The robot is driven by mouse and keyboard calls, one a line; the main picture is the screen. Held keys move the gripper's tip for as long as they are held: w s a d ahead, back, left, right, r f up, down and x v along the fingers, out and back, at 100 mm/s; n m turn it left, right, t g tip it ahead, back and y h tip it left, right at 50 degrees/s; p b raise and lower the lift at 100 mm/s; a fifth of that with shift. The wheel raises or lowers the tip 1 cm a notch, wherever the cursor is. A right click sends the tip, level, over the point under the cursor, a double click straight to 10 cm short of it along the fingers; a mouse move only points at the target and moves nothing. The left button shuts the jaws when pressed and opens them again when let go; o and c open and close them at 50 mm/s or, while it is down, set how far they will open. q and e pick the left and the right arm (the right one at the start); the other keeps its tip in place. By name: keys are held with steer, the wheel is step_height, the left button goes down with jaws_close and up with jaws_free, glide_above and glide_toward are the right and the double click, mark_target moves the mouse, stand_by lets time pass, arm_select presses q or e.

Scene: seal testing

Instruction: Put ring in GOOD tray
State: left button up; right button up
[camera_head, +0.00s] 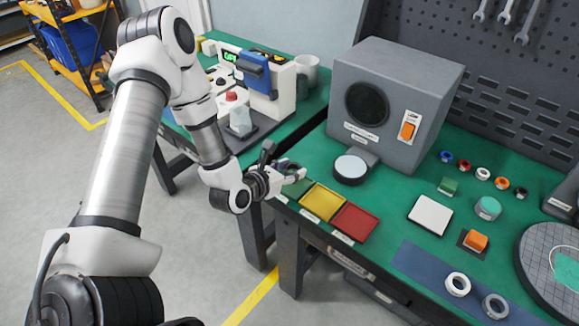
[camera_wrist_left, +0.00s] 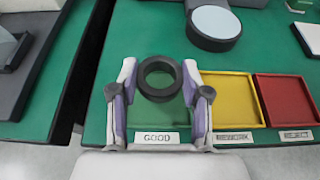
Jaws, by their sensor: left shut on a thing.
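A dark ring (camera_wrist_left: 159,79) shows in the left wrist view between the two fingers of my left gripper (camera_wrist_left: 160,94), which is shut on it. The ring appears over the green GOOD tray (camera_wrist_left: 146,124); its height above the tray is hard to judge. In the head view my left gripper (camera_head: 292,174) is at the front edge of the bench and largely hides the green tray (camera_head: 297,188). The ring is hardly distinguishable there. My right gripper is not in view.
The yellow tray (camera_head: 323,202) and red tray (camera_head: 354,222) stand to the right of the GOOD tray. Behind them are a round pad (camera_head: 350,168) and a grey box (camera_head: 393,100). A white tester (camera_head: 268,85) stands left. Several small rings and parts lie at right.

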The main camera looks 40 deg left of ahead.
mark_target(290, 186)
arm_select(q)
step_height(290, 186, down, 4)
steer(key=shift+w+f+b, duration=0.1)
steer(key=shift+f+b, duration=0.05)
steer(key=shift+b, duration=0.45)
steer(key=shift+a, duration=0.15)
steer(key=shift+r, duration=0.2)
steer(key=shift+f, duration=0.15)
steer(key=o, duration=1.1)
steer(key=shift+o, duration=0.2)
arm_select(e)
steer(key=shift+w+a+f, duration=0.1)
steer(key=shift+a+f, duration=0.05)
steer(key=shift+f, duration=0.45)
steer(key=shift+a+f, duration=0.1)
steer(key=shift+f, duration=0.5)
